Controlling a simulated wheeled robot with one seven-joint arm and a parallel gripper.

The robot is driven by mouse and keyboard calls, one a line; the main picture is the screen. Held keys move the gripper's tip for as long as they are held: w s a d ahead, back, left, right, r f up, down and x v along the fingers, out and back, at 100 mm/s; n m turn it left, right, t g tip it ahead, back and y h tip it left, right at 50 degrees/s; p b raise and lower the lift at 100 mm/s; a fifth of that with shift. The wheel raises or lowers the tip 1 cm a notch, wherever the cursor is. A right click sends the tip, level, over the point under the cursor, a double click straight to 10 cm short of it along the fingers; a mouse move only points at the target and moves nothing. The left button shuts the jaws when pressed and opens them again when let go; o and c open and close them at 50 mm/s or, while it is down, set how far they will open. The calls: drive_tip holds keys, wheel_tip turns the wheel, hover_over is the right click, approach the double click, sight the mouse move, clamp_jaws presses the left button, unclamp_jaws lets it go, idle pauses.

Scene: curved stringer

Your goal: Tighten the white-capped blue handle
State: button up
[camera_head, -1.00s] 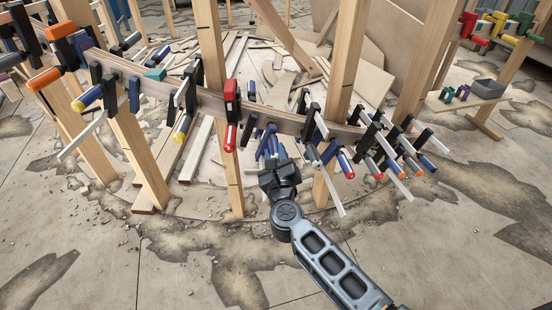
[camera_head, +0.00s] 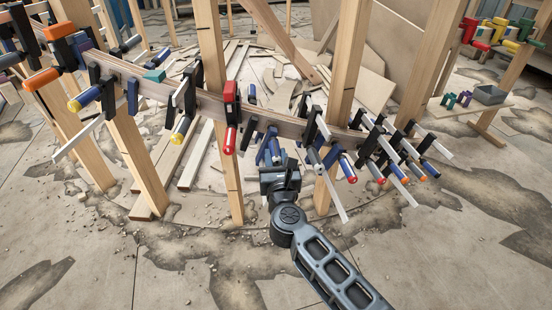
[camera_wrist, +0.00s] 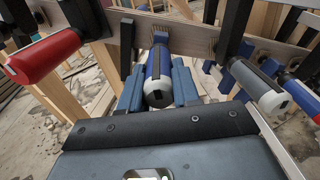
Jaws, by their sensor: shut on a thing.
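The white-capped blue handle (camera_wrist: 158,82) is in the middle of the wrist view, its pale cap and dark end towards the camera. In the head view, my gripper (camera_head: 272,157) is at the stringer's near side, between two posts.
More clamps (camera_head: 385,160) crowd the stringer to the right. A wooden post (camera_head: 222,120) stands left of my gripper. The floor in front is open.

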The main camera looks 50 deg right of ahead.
drive_tip(key=shift+s+f, duration=0.1)
drive_tip(key=shift+f, duration=0.15)
drive_tip(key=o, duration=1)
drive_tip(key=shift+r, duration=0.15)
drive_tip(key=shift+o, duration=0.2)
drive_tip(key=v, duration=0.7)
drive_tip(key=shift+s+a+p, duration=0.25)
drive_tip(key=shift+a+p, duration=0.05)
drive_tip(key=shift+p, duration=0.05)
drive_tip(key=shift+a, duration=0.1)
drive_tip(key=shift+v, duration=2.7)
